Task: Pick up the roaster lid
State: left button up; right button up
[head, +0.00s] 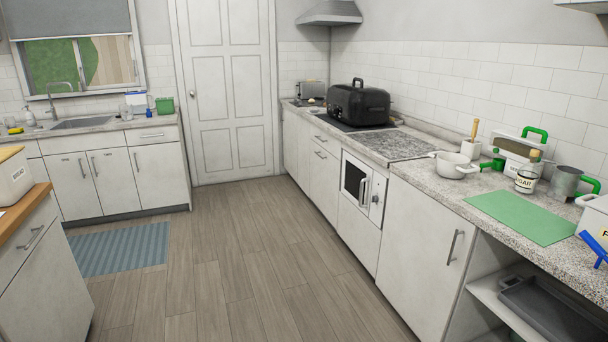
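A black roaster (357,107) stands on the right-hand counter, toward its far end. Its black domed roaster lid (360,95) appears to sit on top, with a dark loop handle standing up from it. I cannot clearly make out the seam between lid and base. Neither of my grippers shows in the head view.
The counter (450,187) holds a white pot (455,164), a green mat (522,217), a sugar jar (527,180) and a metal mug (565,181). A toaster (311,90) stands beyond the roaster. The wooden floor (215,260) is clear. An island (38,255) stands at left.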

aim_at(361, 94)
jog(key=i, duration=2.7)
jog(key=i+j+z, duration=0.1)
jog(key=i, duration=1.2)
jog(key=i+j, duration=0.15)
jog(key=i, duration=1.2)
